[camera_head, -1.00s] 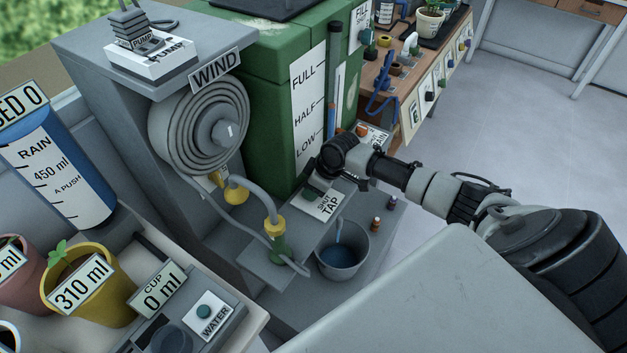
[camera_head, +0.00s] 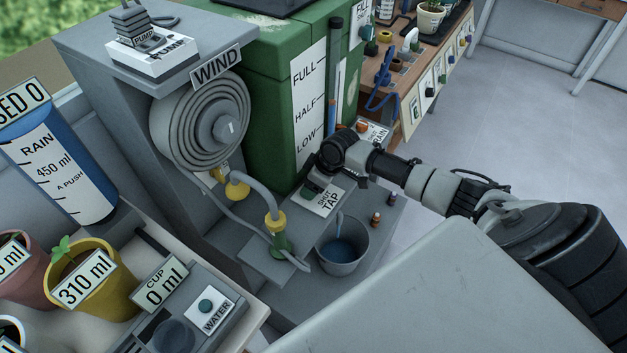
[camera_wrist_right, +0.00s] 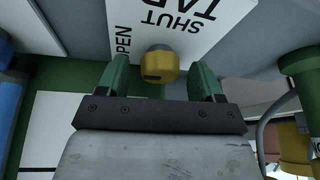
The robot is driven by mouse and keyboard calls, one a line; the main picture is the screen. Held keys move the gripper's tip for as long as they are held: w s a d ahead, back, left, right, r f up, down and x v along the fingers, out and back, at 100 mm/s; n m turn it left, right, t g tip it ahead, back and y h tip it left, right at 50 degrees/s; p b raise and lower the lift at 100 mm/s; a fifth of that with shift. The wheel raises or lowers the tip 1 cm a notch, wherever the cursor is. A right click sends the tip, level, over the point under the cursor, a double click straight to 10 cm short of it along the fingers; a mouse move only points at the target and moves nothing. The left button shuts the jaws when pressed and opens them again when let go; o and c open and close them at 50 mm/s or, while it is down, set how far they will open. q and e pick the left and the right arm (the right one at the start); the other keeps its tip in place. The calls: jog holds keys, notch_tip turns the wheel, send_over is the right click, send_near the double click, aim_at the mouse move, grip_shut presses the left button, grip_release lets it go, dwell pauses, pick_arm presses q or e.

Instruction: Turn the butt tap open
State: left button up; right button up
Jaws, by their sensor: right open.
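The green butt (camera_head: 270,118) stands at the centre of the head view, with a FULL, HALF and LOW scale on its side. A white plate marked SHUT TAP (camera_head: 327,201) sits at its foot; in the wrist view the plate (camera_wrist_right: 180,22) also reads OPEN. A brass tap knob (camera_wrist_right: 160,66) shows in front of that plate. My right gripper (camera_wrist_right: 161,72) is open, with one green finger on each side of the knob and visible gaps between. In the head view, my right gripper (camera_head: 316,186) hides most of the tap. My left gripper is out of view.
A grey bucket (camera_head: 343,247) with water stands below the tap. A wind reel (camera_head: 200,122) with a hose and a pump (camera_head: 150,45) are at left. Potted plants (camera_head: 95,285) fill the lower left. Two small bottles (camera_head: 376,220) stand right of the bucket.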

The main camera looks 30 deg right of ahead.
jog(key=v, duration=1)
jog(key=shift+r+p, duration=0.35)
jog(key=shift+r, duration=0.05)
jog(key=shift+d, duration=0.1)
